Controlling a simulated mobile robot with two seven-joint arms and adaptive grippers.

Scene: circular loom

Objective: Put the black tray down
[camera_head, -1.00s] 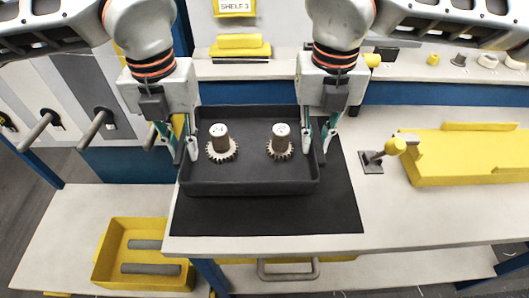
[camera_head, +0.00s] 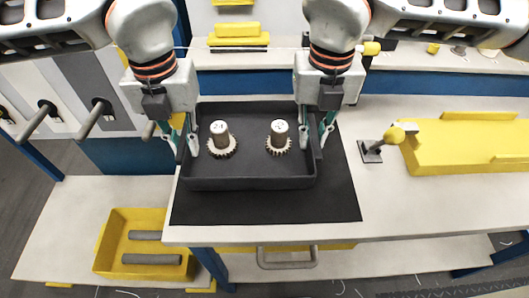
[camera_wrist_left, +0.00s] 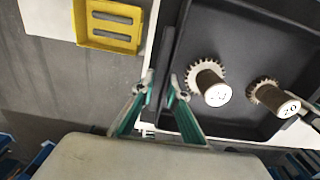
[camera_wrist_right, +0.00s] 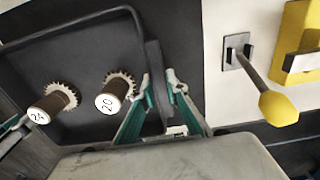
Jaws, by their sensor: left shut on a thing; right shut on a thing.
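The black tray (camera_head: 250,184) is level over a black mat (camera_head: 340,205) on the bench; I cannot tell whether it touches the mat. Two gears with upright grey-brown hubs, the left gear (camera_head: 221,148) and the right gear (camera_head: 279,146), stand in it. My left gripper (camera_head: 180,148) is shut on the tray's left wall, which also shows in the left wrist view (camera_wrist_left: 160,62). My right gripper (camera_head: 314,140) is shut on the right wall, also seen in the right wrist view (camera_wrist_right: 152,58).
A yellow fixture (camera_head: 460,150) and a yellow-knobbed lever (camera_head: 392,137) stand right of the mat. A yellow bin (camera_head: 118,245) with grey bars sits on a lower surface at front left. Yellow blocks (camera_head: 238,32) lie on the back shelf.

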